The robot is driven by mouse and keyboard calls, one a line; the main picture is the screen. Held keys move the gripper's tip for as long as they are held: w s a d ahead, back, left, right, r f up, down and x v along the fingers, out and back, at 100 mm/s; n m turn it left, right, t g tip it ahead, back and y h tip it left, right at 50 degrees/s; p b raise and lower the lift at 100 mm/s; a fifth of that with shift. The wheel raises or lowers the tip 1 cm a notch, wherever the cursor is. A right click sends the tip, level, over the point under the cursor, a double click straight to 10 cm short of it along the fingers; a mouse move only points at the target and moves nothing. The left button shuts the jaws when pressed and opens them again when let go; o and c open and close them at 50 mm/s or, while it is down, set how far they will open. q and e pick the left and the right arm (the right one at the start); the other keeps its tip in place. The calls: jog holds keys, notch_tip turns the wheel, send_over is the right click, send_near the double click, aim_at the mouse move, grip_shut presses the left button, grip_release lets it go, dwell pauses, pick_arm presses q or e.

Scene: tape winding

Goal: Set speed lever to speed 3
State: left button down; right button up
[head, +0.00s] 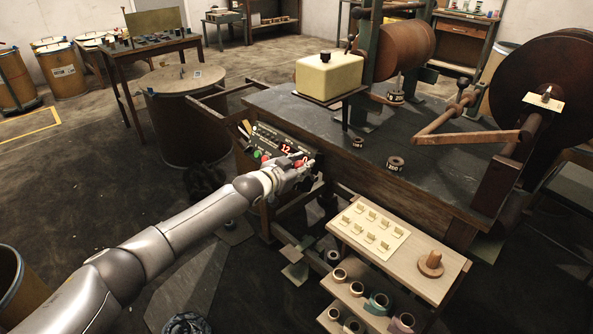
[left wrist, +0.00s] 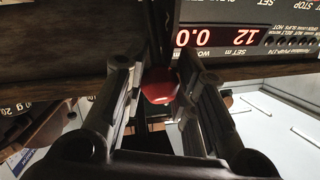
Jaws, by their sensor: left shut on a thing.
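My left gripper (head: 300,165) is at the right end of the control panel (head: 272,140) on the front of the winding bench. In the left wrist view its fingers (left wrist: 160,85) are shut on a red knob (left wrist: 159,88), which I take to be the speed lever's. In the head view the fingers mostly hide the lever, so its position against any speed marks cannot be read. The panel's red display (left wrist: 215,36) appears upside down in the left wrist view and reads 12 and 0.0. My right gripper is not in view.
A green button (head: 257,155) is on the panel left of my gripper. The bench top (head: 330,128) carries a cream box (head: 329,75), weights and a wooden crank arm (head: 470,138). A low shelf (head: 405,265) with tape rolls stands at the right of my gripper.

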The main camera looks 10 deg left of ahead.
pick_arm(q)
jog(key=shift+w+d+r, duration=0.45)
jog(key=shift+d+r, duration=0.15)
jog(key=shift+r, duration=0.25)
jog(key=shift+w, duration=0.1)
jog(key=shift+r, duration=0.1)
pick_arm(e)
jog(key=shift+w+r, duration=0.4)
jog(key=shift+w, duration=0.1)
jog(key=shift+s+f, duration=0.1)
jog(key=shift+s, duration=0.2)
pick_arm(q)
jog(key=c, duration=1.2)
grip_release()
jog(key=shift+d, duration=0.1)
jog(key=shift+o, duration=0.3)
jog(key=shift+f, duration=0.3)
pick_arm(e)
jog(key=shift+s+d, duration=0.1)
